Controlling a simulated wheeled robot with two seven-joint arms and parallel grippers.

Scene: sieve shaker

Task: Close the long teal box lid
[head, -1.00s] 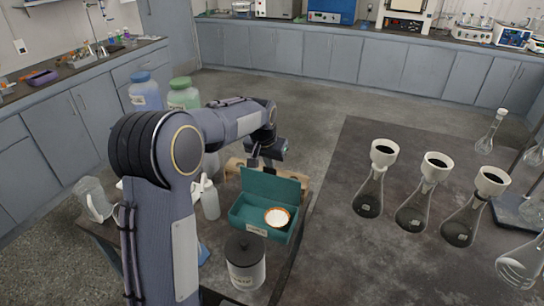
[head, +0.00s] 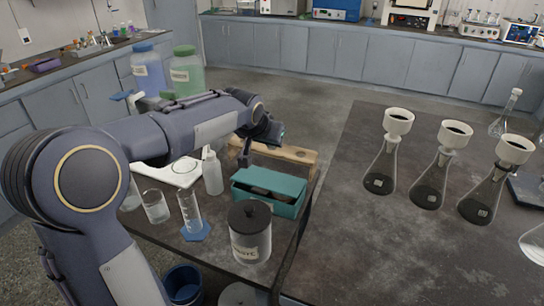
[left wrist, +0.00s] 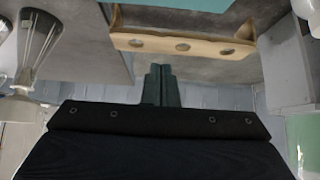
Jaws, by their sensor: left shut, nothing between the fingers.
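The long teal box (head: 262,206) stands near the right edge of the side table in the head view. Its teal lid (head: 272,180) is tilted low over the box, and a dark gap shows between lid and front wall. The bowl inside is hidden. My left gripper (head: 246,161) is behind and left of the box, beside the wooden rack, apparently clear of the lid. In the left wrist view its two fingers (left wrist: 161,84) are together and empty. A teal strip (left wrist: 195,4) shows at that view's top edge. My right gripper is not in view.
A wooden rack with holes (head: 280,153) stands behind the box. A lidded jar (head: 250,237) stands in front of it. A squeeze bottle (head: 212,175) and beakers (head: 155,206) stand left. Flasks with funnels (head: 381,165) stand on the dark table to the right.

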